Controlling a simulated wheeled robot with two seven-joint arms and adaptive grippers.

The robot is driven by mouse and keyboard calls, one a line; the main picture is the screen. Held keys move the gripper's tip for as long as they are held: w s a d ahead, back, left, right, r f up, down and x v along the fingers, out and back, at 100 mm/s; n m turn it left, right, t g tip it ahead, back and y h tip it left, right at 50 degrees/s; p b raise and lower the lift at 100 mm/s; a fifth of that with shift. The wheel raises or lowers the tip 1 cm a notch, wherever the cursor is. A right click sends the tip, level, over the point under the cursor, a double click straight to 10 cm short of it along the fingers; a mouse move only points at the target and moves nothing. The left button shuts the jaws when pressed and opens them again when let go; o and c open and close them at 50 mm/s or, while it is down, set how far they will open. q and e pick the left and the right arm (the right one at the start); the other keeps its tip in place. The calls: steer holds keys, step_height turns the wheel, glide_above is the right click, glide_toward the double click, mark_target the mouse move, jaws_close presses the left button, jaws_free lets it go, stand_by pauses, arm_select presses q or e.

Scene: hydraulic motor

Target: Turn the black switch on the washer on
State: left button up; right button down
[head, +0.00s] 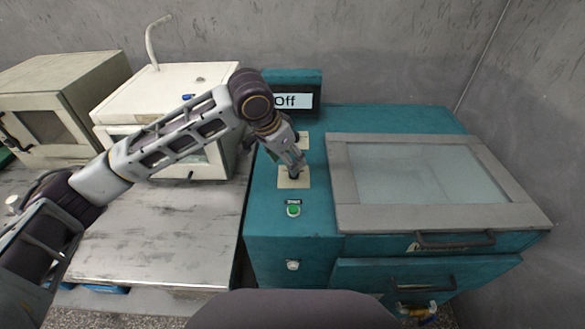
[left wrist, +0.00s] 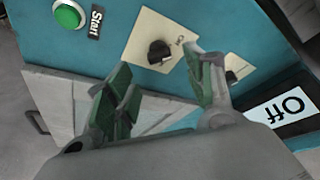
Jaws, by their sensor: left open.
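The teal washer (head: 274,220) stands right of centre in the head view. A black switch (left wrist: 158,52) sits on a cream plate (left wrist: 136,42) on its top panel, and the display (head: 293,101) behind it reads "Off". My left gripper (left wrist: 165,95) is open with green-padded fingers. In the head view my left gripper (head: 296,172) is over the cream plate and hides most of the switch. In the left wrist view the switch lies just beyond the fingertips, between them in direction, with nothing held. My right gripper is not in view.
A green Start button (head: 293,210) is in front of the switch plate. A second cream plate (left wrist: 234,68) lies closer to the display. The washer's framed glass lid (head: 420,175) is to the right. White and beige machines stand on the metal table (head: 150,240) at left.

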arm_select(q)
steer(key=x, duration=0.5)
steer(key=shift+f, duration=0.2)
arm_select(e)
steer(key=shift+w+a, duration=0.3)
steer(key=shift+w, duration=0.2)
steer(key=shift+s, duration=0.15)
